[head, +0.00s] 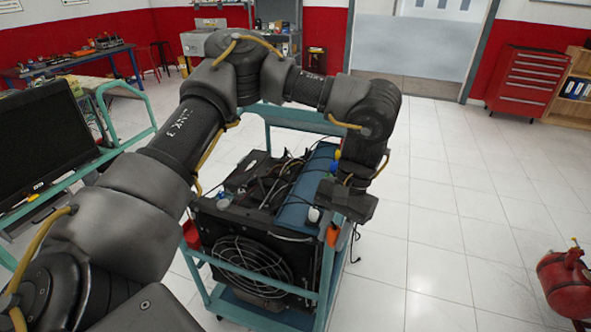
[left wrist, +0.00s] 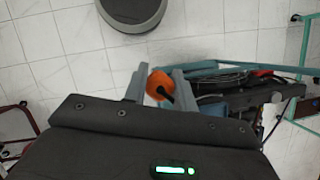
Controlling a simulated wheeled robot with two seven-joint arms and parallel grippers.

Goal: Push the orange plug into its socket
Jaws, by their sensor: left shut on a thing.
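The orange plug (left wrist: 158,84) sits between the two grey fingers of my left gripper (left wrist: 157,88) in the left wrist view, with a dark cable at it. In the head view my left gripper (head: 335,226) is at the right front corner of the engine trainer (head: 250,235), pointing down, shut on the orange plug (head: 332,236). The socket cannot be made out in either view, so I cannot tell how the plug stands to it. My right gripper is not in view.
The trainer's teal frame (head: 322,285) stands close around the plug. A fan grille (head: 250,266) faces front. A red fire extinguisher (head: 566,283) stands at the far right. A monitor (head: 45,137) is at the left. The tiled floor right of the trainer is clear.

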